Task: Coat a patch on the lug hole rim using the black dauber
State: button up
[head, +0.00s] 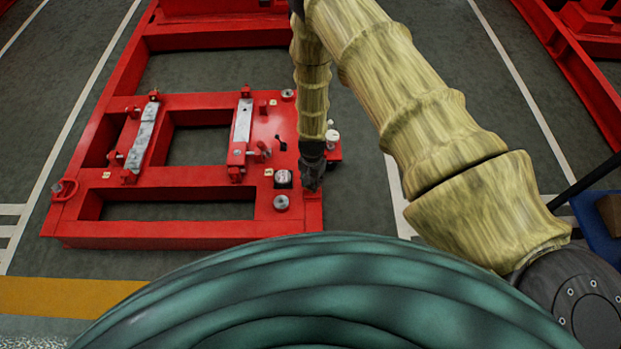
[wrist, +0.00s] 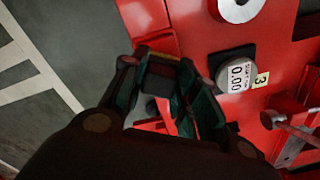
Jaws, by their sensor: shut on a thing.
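My gripper (head: 312,184) is over the near right corner of the red skid frame (head: 165,229). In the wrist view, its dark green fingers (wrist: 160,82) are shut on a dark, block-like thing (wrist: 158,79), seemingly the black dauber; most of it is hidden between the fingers. Red metal (wrist: 150,112) shows just behind and below the fingers. I cannot make out the lug hole rim there, nor whether the dauber touches anything. A red lug with a ring (head: 64,190) is at the frame's near left corner, well away from my gripper.
A round dial reading 0.00 (wrist: 236,77), with a yellow label 3 (wrist: 261,80), sits beside my gripper. A silver round pad (head: 281,202) is nearby. A small black item (head: 280,142) and white bottle-like items (head: 332,137) lie farther back. Grey floor is open left of the frame.

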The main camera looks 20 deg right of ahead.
jog(key=shift+w, duration=0.1)
jog(key=shift+w+d, duration=0.2)
jog(key=shift+w, duration=0.3)
jog(key=shift+w+d, duration=0.15)
jog(key=shift+w, duration=0.35)
jog(key=shift+w, duration=0.1)
jog(key=shift+w+d, duration=0.1)
jog(key=shift+w, duration=0.3)
jog(key=shift+r, duration=0.1)
notch_tip(320, 180, up, 8)
jog(key=p, duration=0.5)
dwell(0.3)
jog(key=shift+w, duration=0.1)
